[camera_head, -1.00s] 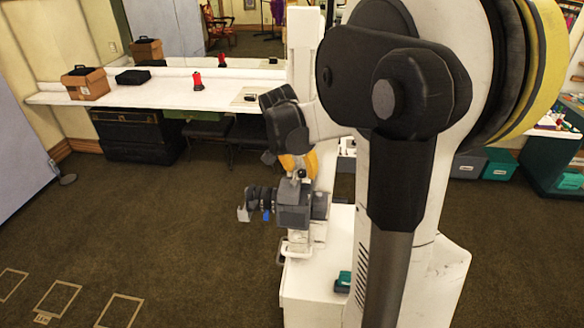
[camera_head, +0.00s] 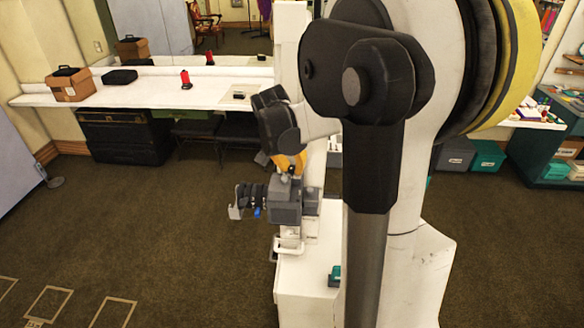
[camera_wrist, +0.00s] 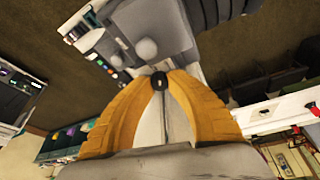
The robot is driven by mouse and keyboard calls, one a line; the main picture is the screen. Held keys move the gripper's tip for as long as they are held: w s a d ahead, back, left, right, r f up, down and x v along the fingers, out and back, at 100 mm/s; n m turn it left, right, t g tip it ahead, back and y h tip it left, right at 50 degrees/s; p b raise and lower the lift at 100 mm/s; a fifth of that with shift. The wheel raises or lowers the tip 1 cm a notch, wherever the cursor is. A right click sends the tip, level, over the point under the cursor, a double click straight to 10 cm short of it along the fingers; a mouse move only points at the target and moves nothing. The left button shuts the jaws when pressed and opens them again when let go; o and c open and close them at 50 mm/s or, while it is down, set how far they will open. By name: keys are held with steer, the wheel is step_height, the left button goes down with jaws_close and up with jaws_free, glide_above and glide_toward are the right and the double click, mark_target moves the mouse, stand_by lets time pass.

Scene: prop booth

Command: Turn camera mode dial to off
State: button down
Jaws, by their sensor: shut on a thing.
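A grey and black camera (camera_head: 287,207) with a lens at its left end stands on a white cabinet in the head view. My gripper (camera_head: 290,172) has orange fingers pointing down at the top of the camera. In the wrist view my gripper (camera_wrist: 160,80) has its fingertips together around a small dark round knob (camera_wrist: 158,82), which looks like the mode dial. The grey camera body (camera_wrist: 213,20) shows beyond the tips. The dial's markings and setting cannot be read.
The white cabinet top (camera_head: 300,262) holds a small teal and dark item (camera_head: 335,276) near the camera. A white counter (camera_head: 135,95) with a cardboard box (camera_head: 70,87) and a red item (camera_head: 186,80) runs behind. Carpet at left is open.

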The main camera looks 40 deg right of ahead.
steer(key=shift+s+n+t+y+b, duration=0.1)
steer(key=shift+n+t+y+b, duration=0.3)
steer(key=shift+n, duration=0.9)
steer(key=shift+n+t+y+b, duration=0.2)
steer(key=shift+n+t, duration=0.3)
steer(key=shift+n, duration=0.8)
steer(key=c, duration=1.3)
jaws_free()
steer(key=shift+o, duration=0.2)
steer(key=v, duration=1.2)
steer(key=shift+d, duration=0.1)
